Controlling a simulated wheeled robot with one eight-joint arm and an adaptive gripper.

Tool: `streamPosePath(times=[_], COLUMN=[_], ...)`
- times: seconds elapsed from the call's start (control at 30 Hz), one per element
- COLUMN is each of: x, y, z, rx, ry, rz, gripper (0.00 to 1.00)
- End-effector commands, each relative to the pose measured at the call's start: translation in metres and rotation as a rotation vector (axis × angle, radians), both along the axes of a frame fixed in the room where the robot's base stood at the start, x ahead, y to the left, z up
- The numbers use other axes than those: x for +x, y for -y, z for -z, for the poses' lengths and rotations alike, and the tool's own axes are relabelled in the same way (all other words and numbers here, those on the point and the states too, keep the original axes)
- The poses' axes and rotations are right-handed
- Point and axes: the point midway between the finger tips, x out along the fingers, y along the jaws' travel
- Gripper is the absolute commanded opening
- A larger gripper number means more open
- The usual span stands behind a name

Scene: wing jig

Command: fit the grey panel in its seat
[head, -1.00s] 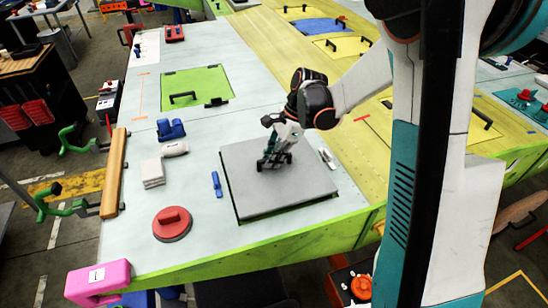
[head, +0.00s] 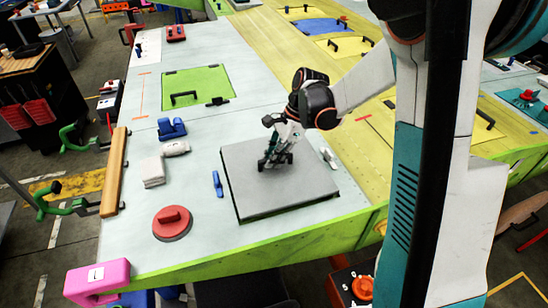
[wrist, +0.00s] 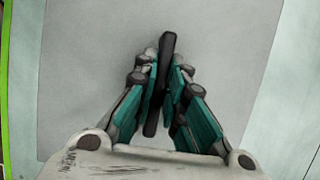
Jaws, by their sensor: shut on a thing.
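The grey panel (head: 305,198) is a flat square with a dark bar handle at its middle, at the near right part of the pale wing surface. My gripper (head: 277,160) is above the panel's middle, shut on its handle. In the wrist view the dark handle (wrist: 167,48) runs between the teal fingers of my gripper (wrist: 164,75), and the panel (wrist: 85,80) fills most of the picture. A dark strip shows along the panel's left and near edges. The seat is mostly hidden under the panel, and I cannot tell whether the panel lies flush.
A blue tool (head: 217,184) lies just left of the panel, and a small pale object (head: 329,159) lies by its right edge. A red round piece (head: 172,223) and a pink block (head: 97,282) are nearer left. A green panel (head: 215,82) is farther back.

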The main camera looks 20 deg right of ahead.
Motion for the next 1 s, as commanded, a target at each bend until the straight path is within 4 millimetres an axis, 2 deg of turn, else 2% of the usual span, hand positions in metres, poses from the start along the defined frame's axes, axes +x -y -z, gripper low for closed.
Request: streamPosePath(times=[1.0], x=[0.000], y=[0.000], z=[0.023], rx=[0.000], ry=[0.000], rz=[0.000], gripper=[0.00])
